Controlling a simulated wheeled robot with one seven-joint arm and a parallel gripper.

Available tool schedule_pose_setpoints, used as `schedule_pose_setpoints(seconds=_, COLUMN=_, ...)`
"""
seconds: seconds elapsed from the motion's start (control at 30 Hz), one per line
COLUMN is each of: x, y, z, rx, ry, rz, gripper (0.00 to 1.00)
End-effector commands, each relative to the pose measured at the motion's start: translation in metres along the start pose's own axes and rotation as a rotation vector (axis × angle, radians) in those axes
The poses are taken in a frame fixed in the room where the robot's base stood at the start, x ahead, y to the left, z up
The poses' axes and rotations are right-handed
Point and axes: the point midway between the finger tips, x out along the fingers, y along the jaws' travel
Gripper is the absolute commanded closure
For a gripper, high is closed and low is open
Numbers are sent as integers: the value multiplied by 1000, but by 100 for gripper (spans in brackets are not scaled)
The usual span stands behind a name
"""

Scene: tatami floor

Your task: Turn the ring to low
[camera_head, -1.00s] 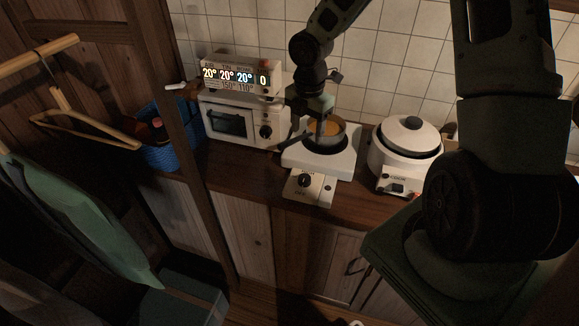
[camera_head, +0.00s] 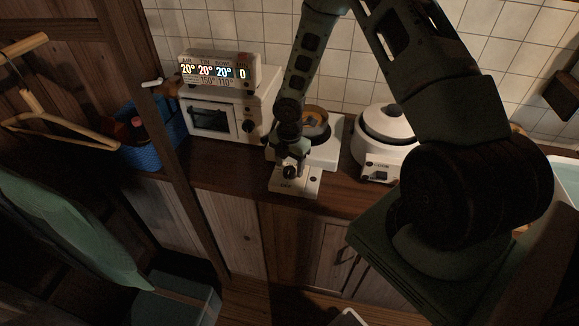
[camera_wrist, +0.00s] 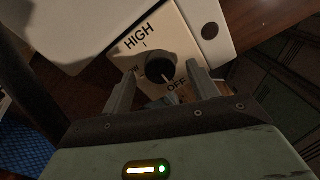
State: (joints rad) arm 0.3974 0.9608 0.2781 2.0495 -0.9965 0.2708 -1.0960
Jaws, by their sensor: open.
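The ring is a white single burner (camera_head: 325,152) on the wooden counter, with a pan (camera_head: 315,122) on top. Its control panel (camera_head: 308,186) sticks out at the front. In the wrist view a dark round knob (camera_wrist: 160,69) sits on the panel, with HIGH at the top, OFF at the bottom and a partly hidden label at the left. The knob's pale mark points toward OFF. My gripper (camera_wrist: 163,88) is open, its two fingers on either side of the knob's near part. I cannot tell whether they touch it. In the head view my gripper (camera_head: 290,165) hides the knob.
A white rice cooker (camera_head: 385,140) stands right of the burner. A small oven (camera_head: 220,118) with a display box (camera_head: 215,72) on it stands to the left. A blue basket (camera_head: 150,145) and a wooden post (camera_head: 165,130) are further left. The counter front is clear.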

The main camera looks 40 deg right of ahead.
Motion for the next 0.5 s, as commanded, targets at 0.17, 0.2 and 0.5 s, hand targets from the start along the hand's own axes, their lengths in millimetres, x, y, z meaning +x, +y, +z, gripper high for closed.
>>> schedule_pose_setpoints(seconds=0.17, x=11, y=0, z=0, rx=-2, ry=0, rz=0, gripper=41)
schedule_pose_setpoints(seconds=0.2, x=12, y=0, z=0, rx=-1, ry=0, rz=0, gripper=41)
schedule_pose_setpoints(seconds=0.5, x=13, y=0, z=0, rx=-1, ry=0, rz=0, gripper=55)
